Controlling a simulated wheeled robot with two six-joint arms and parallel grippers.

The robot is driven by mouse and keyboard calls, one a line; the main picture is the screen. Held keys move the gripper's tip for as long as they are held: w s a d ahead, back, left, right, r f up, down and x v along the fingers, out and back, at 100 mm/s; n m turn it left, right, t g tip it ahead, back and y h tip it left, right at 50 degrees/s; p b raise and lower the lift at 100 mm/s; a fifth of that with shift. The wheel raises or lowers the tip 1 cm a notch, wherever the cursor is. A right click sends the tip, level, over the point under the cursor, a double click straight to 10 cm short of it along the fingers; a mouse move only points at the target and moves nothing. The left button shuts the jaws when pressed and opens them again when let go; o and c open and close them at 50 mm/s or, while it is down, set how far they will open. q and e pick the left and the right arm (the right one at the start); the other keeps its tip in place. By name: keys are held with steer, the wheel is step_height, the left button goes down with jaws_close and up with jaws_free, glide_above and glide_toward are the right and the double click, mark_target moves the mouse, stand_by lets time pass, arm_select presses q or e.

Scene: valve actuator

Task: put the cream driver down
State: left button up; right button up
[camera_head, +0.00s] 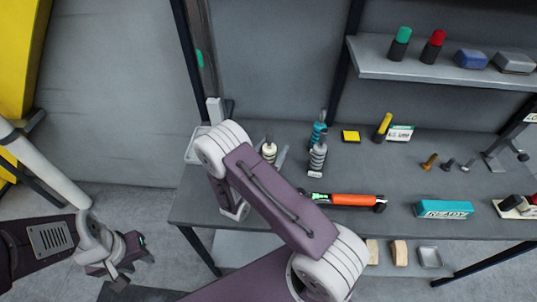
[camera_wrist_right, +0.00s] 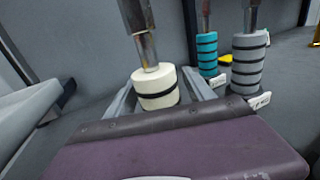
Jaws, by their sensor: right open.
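The cream driver (camera_head: 269,150) stands upright at the left of the table, its metal shaft pointing up. In the right wrist view its cream handle (camera_wrist_right: 157,88) with a black band sits between the two fingers of my right gripper (camera_wrist_right: 160,98). Those fingers are spread, one on each side of the handle; whether either touches it I cannot tell. In the head view my right arm hides most of this gripper. My left gripper (camera_head: 120,264) hangs low at the left, away from the table; its fingers are too small to judge.
A teal driver (camera_head: 319,133) and a grey driver (camera_head: 318,158) stand close to the right of the cream one. An orange tool (camera_head: 352,200), a teal box (camera_head: 443,209) and a yellow block (camera_head: 350,137) lie further right. A shelf (camera_head: 420,70) hangs above.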

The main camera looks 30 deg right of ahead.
steer(key=b+v, duration=0.1)
steer(key=v, duration=1.1)
steer(key=shift+b, duration=0.3)
